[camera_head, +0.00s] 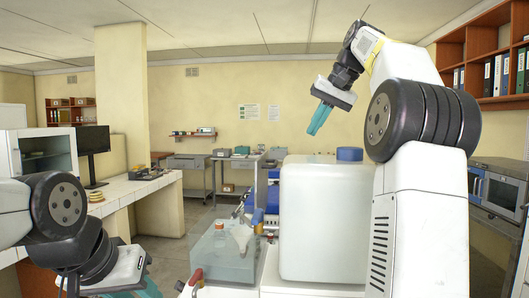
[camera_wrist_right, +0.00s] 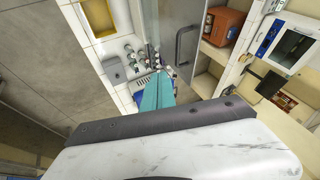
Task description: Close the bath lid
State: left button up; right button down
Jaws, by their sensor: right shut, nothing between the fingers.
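My right gripper (camera_head: 320,118) is raised high above the large white container, with its teal fingers together and nothing between them. The closed fingers also show in the right wrist view (camera_wrist_right: 158,92), above several small items on a white surface. A clear, see-through box (camera_head: 212,258) stands low at the front centre, left of the white container; it may be the bath. I cannot make out its lid or tell how the lid stands. My left gripper (camera_head: 135,292) is low at the left and cut off by the bottom edge, so its opening is unclear.
A white counter (camera_head: 130,189) with a monitor (camera_head: 93,142) is at the left. Ovens (camera_head: 497,190) stand at the right. Grey floor is free between the counter and the middle bench.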

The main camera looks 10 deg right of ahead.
jog(key=w+a+f, duration=0.6)
jog(key=a+f, duration=0.1)
jog(key=f, duration=0.2)
dwell(0.5)
